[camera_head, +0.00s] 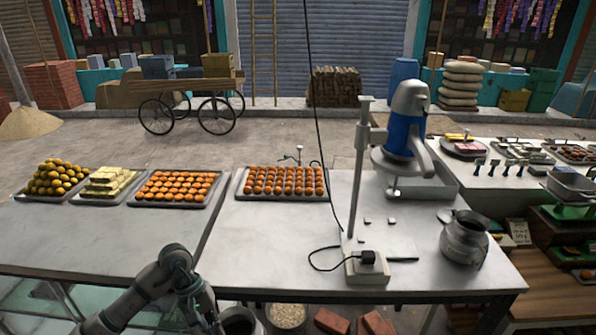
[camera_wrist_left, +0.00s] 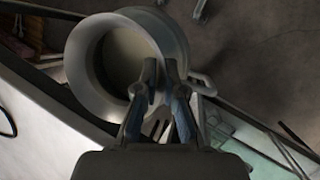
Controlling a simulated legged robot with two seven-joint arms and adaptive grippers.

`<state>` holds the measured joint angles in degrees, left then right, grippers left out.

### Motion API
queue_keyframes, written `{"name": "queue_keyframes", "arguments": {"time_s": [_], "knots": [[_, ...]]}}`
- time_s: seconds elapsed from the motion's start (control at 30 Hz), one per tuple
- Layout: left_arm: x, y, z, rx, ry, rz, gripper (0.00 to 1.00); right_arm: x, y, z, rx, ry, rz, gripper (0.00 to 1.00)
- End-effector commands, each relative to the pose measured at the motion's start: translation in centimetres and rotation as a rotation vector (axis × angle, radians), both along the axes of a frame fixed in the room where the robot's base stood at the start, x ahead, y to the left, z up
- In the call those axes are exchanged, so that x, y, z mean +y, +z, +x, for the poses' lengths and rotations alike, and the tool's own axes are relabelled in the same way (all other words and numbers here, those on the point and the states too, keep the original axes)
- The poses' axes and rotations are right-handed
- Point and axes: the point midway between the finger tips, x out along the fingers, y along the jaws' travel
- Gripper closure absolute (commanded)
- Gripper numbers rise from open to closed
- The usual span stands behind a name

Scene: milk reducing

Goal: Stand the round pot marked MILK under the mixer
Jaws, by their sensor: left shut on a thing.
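My left gripper (camera_head: 222,326) is low at the front edge of the table, shut on the rim of a round grey metal pot (camera_head: 240,318). In the left wrist view the fingers (camera_wrist_left: 160,75) pinch the near side of this pot's wide rim (camera_wrist_left: 85,70); its inside looks dull beige-grey. No MILK marking is readable on it. The mixer (camera_head: 403,125), blue and grey, hangs on an upright stand (camera_head: 360,165) at the right of the table. A second round metal pot (camera_head: 465,243) stands on the table right of the stand. My right gripper is out of view.
Trays of orange sweets (camera_head: 282,182) and yellow sweets (camera_head: 55,180) line the table's back. A socket box (camera_head: 367,268) with a black cable sits at the front of the stand. A bucket (camera_head: 288,316) and bricks (camera_head: 332,321) are below the front edge. The tabletop's middle (camera_head: 265,240) is clear.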

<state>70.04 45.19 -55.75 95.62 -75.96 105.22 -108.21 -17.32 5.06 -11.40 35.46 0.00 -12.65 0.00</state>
Motion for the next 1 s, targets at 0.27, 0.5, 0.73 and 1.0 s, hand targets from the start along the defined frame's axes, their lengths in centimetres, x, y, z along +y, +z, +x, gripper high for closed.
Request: {"name": "queue_keyframes", "arguments": {"time_s": [0.27,0.5,0.73,1.0], "knots": [[-0.4,-4.2,1.4,-0.004,-0.258,-0.004,1.00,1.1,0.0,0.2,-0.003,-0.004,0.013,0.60],[-0.3,-9.1,1.5,-0.004,-0.292,-0.006,1.00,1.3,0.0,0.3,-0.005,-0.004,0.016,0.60],[-0.3,-9.8,1.5,-0.007,-0.292,-0.007,1.00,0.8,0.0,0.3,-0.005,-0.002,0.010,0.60],[-0.2,-10.1,1.4,-0.006,-0.291,-0.006,1.00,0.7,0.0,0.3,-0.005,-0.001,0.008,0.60]]}}
